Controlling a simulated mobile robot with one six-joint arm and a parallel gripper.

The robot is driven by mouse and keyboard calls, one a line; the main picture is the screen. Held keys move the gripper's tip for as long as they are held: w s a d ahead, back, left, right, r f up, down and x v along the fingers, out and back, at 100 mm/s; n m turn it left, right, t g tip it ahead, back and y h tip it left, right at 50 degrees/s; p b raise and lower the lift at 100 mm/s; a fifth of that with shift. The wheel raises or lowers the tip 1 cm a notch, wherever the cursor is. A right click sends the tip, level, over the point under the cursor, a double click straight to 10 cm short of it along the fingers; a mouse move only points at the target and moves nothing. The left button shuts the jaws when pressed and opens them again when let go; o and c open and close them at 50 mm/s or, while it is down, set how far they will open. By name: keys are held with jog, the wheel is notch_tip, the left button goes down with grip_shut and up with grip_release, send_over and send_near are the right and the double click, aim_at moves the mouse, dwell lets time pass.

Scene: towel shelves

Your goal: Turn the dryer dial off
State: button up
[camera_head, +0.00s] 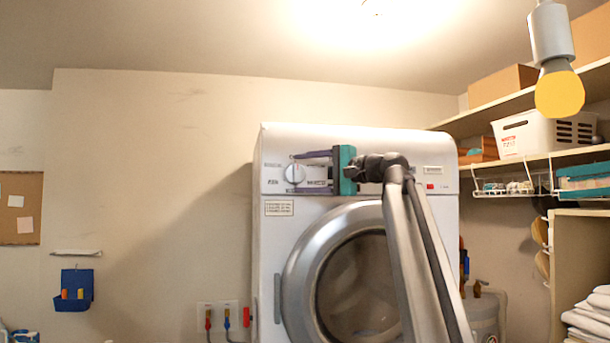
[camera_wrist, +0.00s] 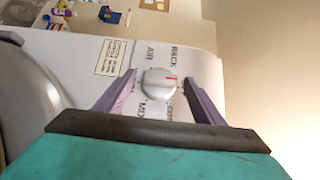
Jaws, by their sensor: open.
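The dryer (camera_head: 272,240) is white with a large round grey door. Its white dial (camera_head: 295,173) sits at the left of the upper panel. In the wrist view my gripper (camera_wrist: 163,78) is open, with one finger on each side of the dial and gaps visible between. Whether a fingertip touches the panel is unclear.
A red button (camera_head: 430,186) is at the panel's right. Shelves on the right hold a white basket (camera_head: 530,135), boxes and folded towels (camera_head: 590,318). A bulb (camera_head: 559,92) hangs at upper right. The wall left of the dryer is mostly bare, with a blue holder (camera_head: 74,290).

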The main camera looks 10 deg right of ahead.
jog(key=b+v, duration=0.5)
jog(key=v, duration=0.8)
jog(key=shift+s+d, duration=0.2)
jog(key=shift+s, duration=0.05)
